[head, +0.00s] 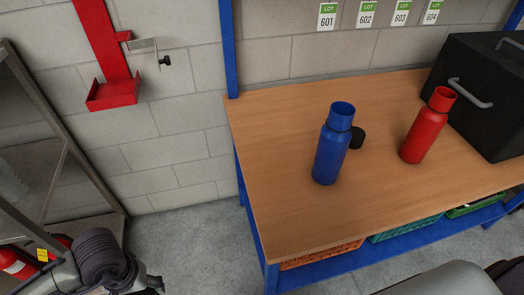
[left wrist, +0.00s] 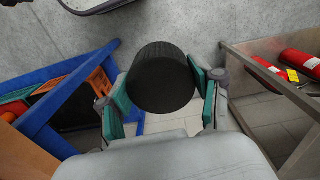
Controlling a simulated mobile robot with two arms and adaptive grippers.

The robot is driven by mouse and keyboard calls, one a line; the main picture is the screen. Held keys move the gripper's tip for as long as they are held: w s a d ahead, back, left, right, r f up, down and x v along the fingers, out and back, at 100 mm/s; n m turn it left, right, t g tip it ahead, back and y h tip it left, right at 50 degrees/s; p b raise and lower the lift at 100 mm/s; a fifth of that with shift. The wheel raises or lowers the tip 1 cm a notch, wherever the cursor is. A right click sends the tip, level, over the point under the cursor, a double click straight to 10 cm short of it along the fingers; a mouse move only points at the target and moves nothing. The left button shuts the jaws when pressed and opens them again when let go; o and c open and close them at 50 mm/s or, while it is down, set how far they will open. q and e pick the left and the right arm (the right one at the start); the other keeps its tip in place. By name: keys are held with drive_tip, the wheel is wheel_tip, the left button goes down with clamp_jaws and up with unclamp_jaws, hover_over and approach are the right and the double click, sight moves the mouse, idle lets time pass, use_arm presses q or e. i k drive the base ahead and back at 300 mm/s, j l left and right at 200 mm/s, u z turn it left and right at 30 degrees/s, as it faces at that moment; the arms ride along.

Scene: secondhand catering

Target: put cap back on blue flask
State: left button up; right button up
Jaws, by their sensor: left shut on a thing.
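The blue flask (head: 332,148) stands upright on the wooden table (head: 275,125), its blue neck uncapped. A black cap (head: 358,138) lies on the table just behind and right of it, partly hidden by the flask. My left gripper (left wrist: 160,92) is shut on another black cap (left wrist: 160,75), a short ribbed cylinder held between its teal fingers. In the left wrist view it is above the floor, between the table and a metal shelf. In the head view my left arm is at the lower left, away from the flask. My right gripper is out of view.
A red flask (head: 426,128), also uncapped, stands right of the blue one. A black case (head: 480,90) with handles fills the table's right end. The table's left part is bare. Crates (head: 405,228) sit below. A metal shelf (head: 45,170) and red extinguishers (head: 18,264) are at left.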

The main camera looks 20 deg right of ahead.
sight(336, 135)
drive_tip(key=i+j, duration=0.1)
drive_tip(key=j, duration=0.3)
drive_tip(key=i+j, duration=0.1)
drive_tip(key=j, duration=0.3)
drive_tip(key=z, duration=1.4)
